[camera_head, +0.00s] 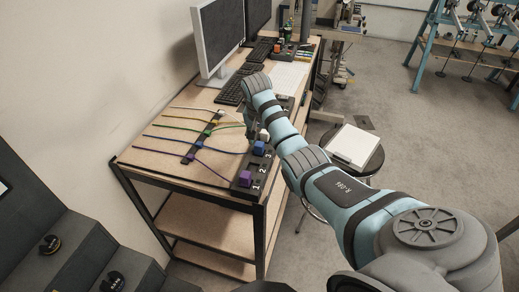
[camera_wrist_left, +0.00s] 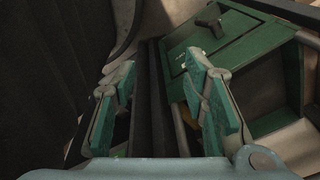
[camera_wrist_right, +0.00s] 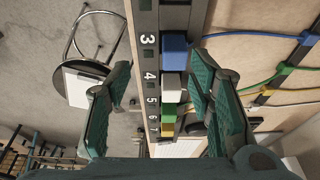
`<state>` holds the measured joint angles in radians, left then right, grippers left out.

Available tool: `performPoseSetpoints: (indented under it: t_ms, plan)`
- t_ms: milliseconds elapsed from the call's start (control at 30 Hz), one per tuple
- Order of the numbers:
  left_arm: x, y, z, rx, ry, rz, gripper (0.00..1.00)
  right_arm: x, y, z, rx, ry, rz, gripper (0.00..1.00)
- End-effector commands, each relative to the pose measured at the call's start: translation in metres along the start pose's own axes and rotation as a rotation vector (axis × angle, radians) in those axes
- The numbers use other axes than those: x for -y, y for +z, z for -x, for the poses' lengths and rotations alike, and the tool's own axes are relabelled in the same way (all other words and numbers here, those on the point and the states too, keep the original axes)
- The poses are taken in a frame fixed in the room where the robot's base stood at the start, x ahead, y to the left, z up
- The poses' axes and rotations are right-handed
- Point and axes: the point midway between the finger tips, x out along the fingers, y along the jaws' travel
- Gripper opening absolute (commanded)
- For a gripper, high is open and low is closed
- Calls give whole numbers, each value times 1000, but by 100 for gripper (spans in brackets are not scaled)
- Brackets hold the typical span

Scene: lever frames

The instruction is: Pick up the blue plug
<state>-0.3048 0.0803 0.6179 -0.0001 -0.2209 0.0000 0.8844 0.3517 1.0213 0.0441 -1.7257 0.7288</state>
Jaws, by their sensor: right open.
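The blue plug (camera_head: 259,148) sits in the dark numbered strip (camera_head: 250,165) at the table's front right edge, between a purple plug (camera_head: 245,177) and a white plug (camera_head: 264,135). In the right wrist view the blue plug (camera_wrist_right: 174,53) is beside the number 3, with a blue cable running right. My right gripper (camera_wrist_right: 163,105) is open and empty above the strip; the blue plug lies beyond its fingertips, toward the top of the picture. In the head view its fingers are partly hidden by my arm. My left gripper (camera_wrist_left: 160,103) is open and empty, outside the head view.
The white plug (camera_wrist_right: 173,87) and several other coloured plugs stand close along the strip. Cables cross the table (camera_head: 165,150) to a second strip (camera_head: 205,135). A monitor (camera_head: 218,38) and keyboard (camera_head: 232,90) stand farther back. A stool (camera_head: 355,150) is right of the table.

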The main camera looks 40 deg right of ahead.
Motion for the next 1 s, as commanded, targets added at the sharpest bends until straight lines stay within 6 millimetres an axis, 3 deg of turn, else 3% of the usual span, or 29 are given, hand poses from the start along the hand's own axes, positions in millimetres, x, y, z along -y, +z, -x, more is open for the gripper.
performPoseSetpoints:
  t_ms: [167,300,433,567,867,1000]
  plan:
    - [-1,9,-4,14,0,-1,40,10,-2,-27,5,2,4,48]
    - [-1,3,-14,3,0,0,40,14,-3,-53,3,1,7,48]
    - [-1,-11,-15,-20,0,1,40,14,-3,-58,1,-1,7,48]
    - [-1,-13,-14,-23,0,1,40,13,-4,-57,1,0,7,48]
    - [-1,-1,-14,-3,0,0,40,13,-3,-57,2,1,7,0]
    - [-1,-2,-14,-5,0,0,40,13,-3,-57,3,1,7,0]
